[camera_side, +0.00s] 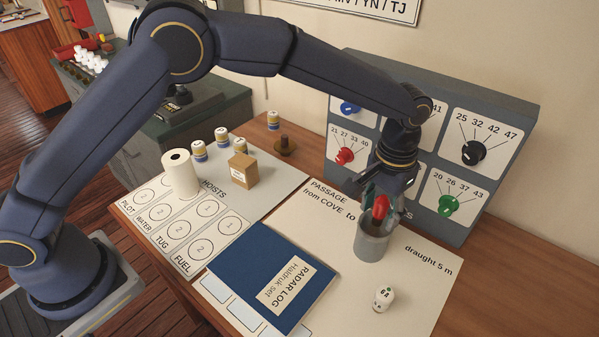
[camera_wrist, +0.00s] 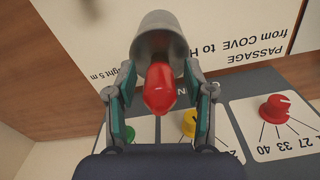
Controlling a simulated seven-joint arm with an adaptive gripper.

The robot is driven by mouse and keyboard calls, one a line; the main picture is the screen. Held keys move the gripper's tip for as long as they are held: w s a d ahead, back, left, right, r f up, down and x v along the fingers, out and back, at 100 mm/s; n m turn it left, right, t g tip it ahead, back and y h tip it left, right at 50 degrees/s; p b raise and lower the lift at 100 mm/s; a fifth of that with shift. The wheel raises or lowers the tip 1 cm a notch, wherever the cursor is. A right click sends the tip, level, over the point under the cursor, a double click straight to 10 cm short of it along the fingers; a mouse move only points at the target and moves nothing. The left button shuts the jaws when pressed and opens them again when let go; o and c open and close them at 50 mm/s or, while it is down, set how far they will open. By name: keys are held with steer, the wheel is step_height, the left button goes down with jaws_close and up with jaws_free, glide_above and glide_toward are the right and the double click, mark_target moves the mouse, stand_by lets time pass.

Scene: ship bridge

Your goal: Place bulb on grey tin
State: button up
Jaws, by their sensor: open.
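The red bulb (camera_side: 380,206) stands at the mouth of the grey tin (camera_side: 372,240), its red end up and its lower end hidden by the rim. The tin is upright on the passage sheet. In the wrist view the bulb (camera_wrist: 158,90) points toward the camera, with the tin (camera_wrist: 160,38) behind it. My gripper (camera_side: 381,193) is open above the tin, with one finger on each side of the bulb. In the wrist view my gripper (camera_wrist: 159,80) shows gaps between its fingers and the bulb.
A panel of coloured knobs (camera_side: 515,110) stands close behind my gripper. A white die-like piece (camera_side: 383,298) lies in front of the tin. A blue radar log (camera_side: 258,262), a paper roll (camera_side: 181,175), a small box (camera_side: 243,171) and several small jars are to the left. The sheet's right side is clear.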

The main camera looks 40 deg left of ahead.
mark_target(384, 196)
step_height(384, 196, up, 12)
steer(key=shift+f, duration=0.15)
steer(key=s+a+r+n+t, duration=0.1)
steer(key=s+a+r, duration=0.2)
steer(key=a+r, duration=0.35)
steer(key=s+a+r+t, duration=0.1)
steer(key=s+a+r, duration=0.25)
steer(key=a, duration=0.65)
steer(key=s+a+f+t, duration=0.1)
steer(key=s+a+f, duration=0.1)
steer(key=s+a, duration=0.4)
steer(key=s+a+f+n+t, duration=0.1)
steer(key=s+a+f+t, duration=0.1)
steer(key=s+a, duration=0.5)
steer(key=s, duration=0.4)
steer(key=shift+a+f+n+t, duration=0.25)
steer(key=shift+f+n+t, duration=0.05)
steer(key=shift+f, duration=0.05)
